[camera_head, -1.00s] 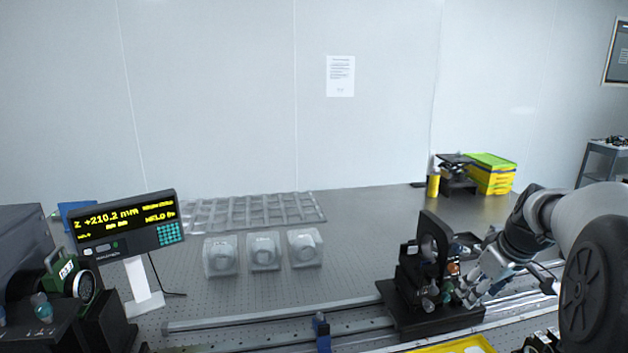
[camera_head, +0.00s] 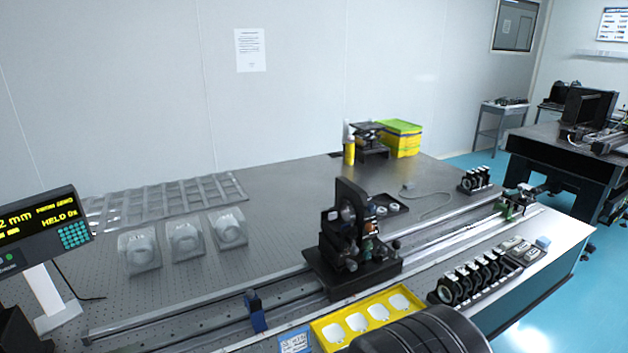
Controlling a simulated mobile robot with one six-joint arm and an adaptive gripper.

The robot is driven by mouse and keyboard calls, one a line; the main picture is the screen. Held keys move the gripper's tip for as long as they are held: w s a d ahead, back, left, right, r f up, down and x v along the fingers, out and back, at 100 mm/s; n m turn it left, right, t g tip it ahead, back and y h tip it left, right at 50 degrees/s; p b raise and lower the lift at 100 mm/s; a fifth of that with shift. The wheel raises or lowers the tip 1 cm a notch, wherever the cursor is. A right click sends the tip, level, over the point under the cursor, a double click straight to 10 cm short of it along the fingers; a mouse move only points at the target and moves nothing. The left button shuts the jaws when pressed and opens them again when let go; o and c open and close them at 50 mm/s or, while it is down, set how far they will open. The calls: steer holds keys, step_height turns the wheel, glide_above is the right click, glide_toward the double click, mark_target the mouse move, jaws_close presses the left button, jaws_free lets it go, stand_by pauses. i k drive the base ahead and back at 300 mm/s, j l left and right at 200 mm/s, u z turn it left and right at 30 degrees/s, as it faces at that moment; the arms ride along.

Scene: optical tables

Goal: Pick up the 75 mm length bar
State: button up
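I cannot make out a bar marked 75 mm in the head view. Small light-grey pieces lie in a dark tray (camera_head: 520,251) on the near right part of the table, too small to identify. A yellow tray (camera_head: 318,331) with several whitish recesses or pieces lies at the near edge, partly hidden by a dark rounded part of my arm. My gripper is out of view, so its fingers and anything in them are hidden.
A black optical mount (camera_head: 345,235) stands on a carriage on the long rail (camera_head: 185,318). A row of black ring holders (camera_head: 470,278) is to its right. Three clear-covered pieces (camera_head: 185,240) and a display (camera_head: 42,232) are at left. Open tabletop lies behind the mount.

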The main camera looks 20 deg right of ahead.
mark_target(530, 256)
steer(key=z, duration=1.05)
steer(key=i+l+z, duration=0.25)
steer(key=l+z, duration=0.3)
steer(key=i+l+z, duration=0.25)
steer(key=i+l, duration=0.25)
steer(key=i, duration=0.3)
steer(key=i+l+u, duration=0.15)
steer(key=i, duration=0.35)
steer(key=i+l, duration=0.4)
steer(key=i+l+u, duration=0.1)
steer(key=i+l, duration=0.2)
steer(key=i, duration=0.35)
